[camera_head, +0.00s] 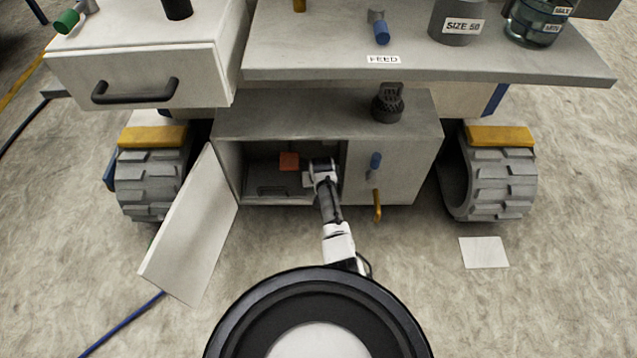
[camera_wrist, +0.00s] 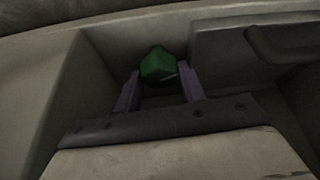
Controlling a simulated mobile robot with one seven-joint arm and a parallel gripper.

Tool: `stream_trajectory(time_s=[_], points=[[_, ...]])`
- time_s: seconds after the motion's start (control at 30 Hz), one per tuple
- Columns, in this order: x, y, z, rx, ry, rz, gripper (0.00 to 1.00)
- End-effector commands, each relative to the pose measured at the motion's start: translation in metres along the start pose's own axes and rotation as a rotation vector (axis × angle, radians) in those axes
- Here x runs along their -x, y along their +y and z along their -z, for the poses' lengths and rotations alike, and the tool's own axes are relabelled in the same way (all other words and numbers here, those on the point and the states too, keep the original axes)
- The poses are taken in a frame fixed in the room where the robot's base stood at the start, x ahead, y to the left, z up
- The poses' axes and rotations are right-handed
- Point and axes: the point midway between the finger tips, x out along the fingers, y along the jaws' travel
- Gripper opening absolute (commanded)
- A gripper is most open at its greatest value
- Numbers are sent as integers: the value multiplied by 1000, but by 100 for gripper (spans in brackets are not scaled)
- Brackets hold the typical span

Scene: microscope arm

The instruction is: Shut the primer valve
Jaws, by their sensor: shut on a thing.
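My gripper (camera_head: 318,168) reaches into the open compartment of the low grey cabinet (camera_head: 236,127). In the wrist view its two fingers (camera_wrist: 158,80) are closed on the sides of a green knob (camera_wrist: 157,64), which looks like a valve handle deep in the compartment. In the head view my arm hides this knob. No label naming the primer valve is readable. The rest of the knob's fitting is dark and hidden.
The cabinet's white door (camera_head: 190,228) stands open on the left. An orange block (camera_head: 289,160) is inside, left of my gripper. A blue knob (camera_head: 376,160) and yellow handle (camera_head: 377,205) are on the right front. The FEED worktop (camera_head: 330,45) overhangs the cabinet.

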Motion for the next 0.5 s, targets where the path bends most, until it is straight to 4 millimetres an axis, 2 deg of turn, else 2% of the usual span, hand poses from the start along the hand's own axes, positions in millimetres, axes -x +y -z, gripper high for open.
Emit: stream_trajectory(time_s=[0.17,0.5], points=[[1,-3,0,-75,-2,-30,17],[-1,-4,1,-330,-1,-136,17]])
